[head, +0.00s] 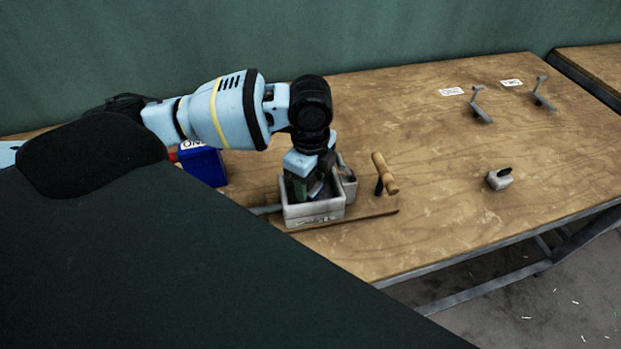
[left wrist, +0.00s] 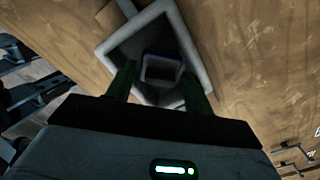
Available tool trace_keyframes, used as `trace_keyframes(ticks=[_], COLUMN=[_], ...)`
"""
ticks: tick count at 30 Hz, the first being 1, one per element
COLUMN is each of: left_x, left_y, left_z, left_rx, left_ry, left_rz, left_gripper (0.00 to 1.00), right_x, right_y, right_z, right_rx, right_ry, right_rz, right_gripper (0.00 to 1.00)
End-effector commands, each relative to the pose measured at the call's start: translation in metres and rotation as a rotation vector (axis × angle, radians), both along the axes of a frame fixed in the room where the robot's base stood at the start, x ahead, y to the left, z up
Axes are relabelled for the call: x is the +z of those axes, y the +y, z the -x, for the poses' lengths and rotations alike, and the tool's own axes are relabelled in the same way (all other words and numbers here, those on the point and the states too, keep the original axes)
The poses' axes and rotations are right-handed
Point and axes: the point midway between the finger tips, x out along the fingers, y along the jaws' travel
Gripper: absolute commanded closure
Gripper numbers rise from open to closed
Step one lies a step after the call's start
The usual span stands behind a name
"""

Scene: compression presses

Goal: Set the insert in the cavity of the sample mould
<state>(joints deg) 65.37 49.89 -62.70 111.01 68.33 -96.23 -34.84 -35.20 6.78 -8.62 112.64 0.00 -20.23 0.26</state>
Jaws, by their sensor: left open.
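A light grey, open-topped, square box with a label on its front, apparently the sample mould (head: 314,212), stands on the wooden table. My left gripper (head: 308,190) points down into its opening. In the left wrist view, the mould (left wrist: 118,44) has thick pale walls. A smaller square grey piece with a bluish edge (left wrist: 161,69), perhaps the insert, lies inside it. The two fingers of the left gripper (left wrist: 158,76) are open and apart on either side of that piece. Whether they touch it is unclear. My right gripper is out of view.
A wooden handle (head: 386,173) stands just right of the mould. A blue box (head: 203,166) is behind my left arm. A small grey block with a black top (head: 499,179) sits farther right, and two metal levers (head: 480,104) (head: 542,93) stand at the back. The table between is clear.

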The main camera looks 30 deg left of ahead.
Motion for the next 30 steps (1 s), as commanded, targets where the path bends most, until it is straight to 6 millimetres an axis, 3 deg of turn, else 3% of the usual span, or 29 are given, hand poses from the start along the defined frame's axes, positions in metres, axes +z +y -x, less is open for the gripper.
trace_keyframes(ticks=[18,24,30], left_x=[0.106,0.119,0.12], left_y=[0.0,0.0,0.0], left_z=[-0.001,0.0,0.0], left_rx=[0.001,0.0,0.001], left_ry=[-0.002,0.001,0.003], left_rz=[0.002,0.002,0.001], left_gripper=[0.48,0.48,0.48], right_x=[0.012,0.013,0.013], right_y=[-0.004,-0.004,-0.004], right_z=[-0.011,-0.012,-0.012], right_rx=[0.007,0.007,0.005], right_ry=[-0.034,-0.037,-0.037], right_rz=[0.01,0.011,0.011], right_gripper=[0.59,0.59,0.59])
